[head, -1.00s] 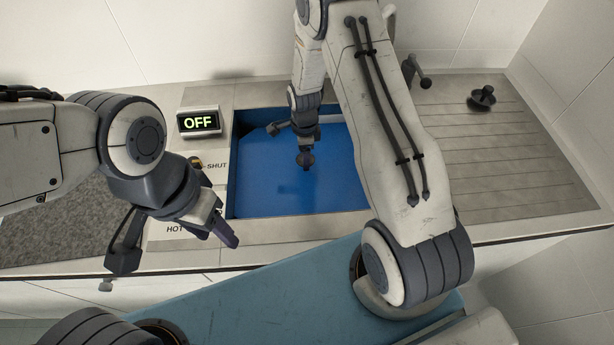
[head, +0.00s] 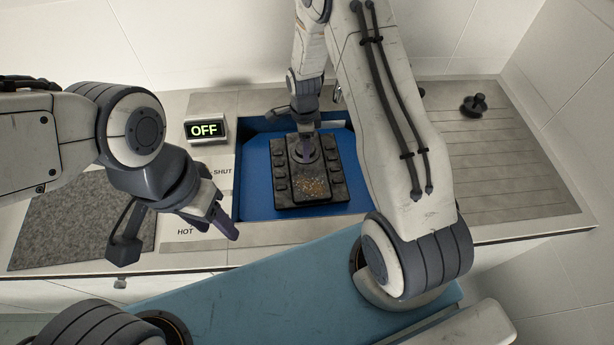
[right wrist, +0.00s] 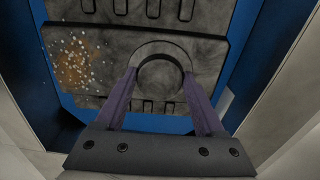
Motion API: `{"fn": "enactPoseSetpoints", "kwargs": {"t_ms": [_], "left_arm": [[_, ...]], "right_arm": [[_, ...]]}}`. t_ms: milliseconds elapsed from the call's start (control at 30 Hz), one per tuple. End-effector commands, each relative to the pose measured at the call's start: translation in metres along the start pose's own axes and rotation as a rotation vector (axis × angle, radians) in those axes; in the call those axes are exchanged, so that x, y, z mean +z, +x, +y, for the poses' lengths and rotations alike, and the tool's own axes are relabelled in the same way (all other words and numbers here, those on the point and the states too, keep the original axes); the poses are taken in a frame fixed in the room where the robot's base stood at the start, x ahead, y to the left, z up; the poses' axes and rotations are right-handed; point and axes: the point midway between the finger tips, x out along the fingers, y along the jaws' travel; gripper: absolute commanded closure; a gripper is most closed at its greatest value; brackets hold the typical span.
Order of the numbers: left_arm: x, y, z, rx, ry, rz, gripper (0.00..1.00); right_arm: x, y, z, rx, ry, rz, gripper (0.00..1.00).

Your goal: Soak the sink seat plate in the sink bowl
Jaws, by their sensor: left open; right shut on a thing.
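The seat plate (head: 310,190) is a dark grey, roughly square slab with slotted sides and a rusty patch flecked with white near its front. My right gripper (head: 306,150) reaches down from above and is shut on the plate's round middle grip. In the right wrist view its purple fingers (right wrist: 160,105) stand either side of that ring on the plate (right wrist: 200,55). My left gripper (head: 220,222) is open and empty, left of the bowl, above the counter.
An OFF display (head: 206,130) stands behind the left of the bowl, with SHUT and HOT labels on the counter. A speckled grey panel (head: 80,220) lies left. A dark plunger-like stopper (head: 473,105) stands on the ribbed drainboard (head: 520,160).

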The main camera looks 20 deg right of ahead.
Motion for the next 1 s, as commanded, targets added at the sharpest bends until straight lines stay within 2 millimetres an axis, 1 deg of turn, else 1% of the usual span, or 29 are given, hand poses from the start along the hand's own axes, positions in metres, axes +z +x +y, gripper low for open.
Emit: {"fn": "enactPoseSetpoints", "kwargs": {"t_ms": [33, 100, 800, 1000], "left_arm": [[0.000, -0.008, 0.001, 0.000, 0.000, 0.000, 0.50], [-0.001, -0.012, 0.001, 0.000, 0.000, 0.000, 0.50], [-0.003, -0.059, 0.004, 0.000, 0.008, 0.000, 0.50], [-0.004, -0.068, 0.005, 0.000, 0.010, 0.000, 0.50]], "right_arm": [[0.000, -0.010, -0.001, -0.002, 0.000, 0.000, 1.00], [0.000, -0.016, -0.001, -0.001, 0.000, 0.000, 1.00], [0.000, -0.079, -0.001, -0.001, 0.000, 0.000, 1.00], [0.000, -0.091, 0.000, -0.001, 0.000, 0.000, 1.00]]}}
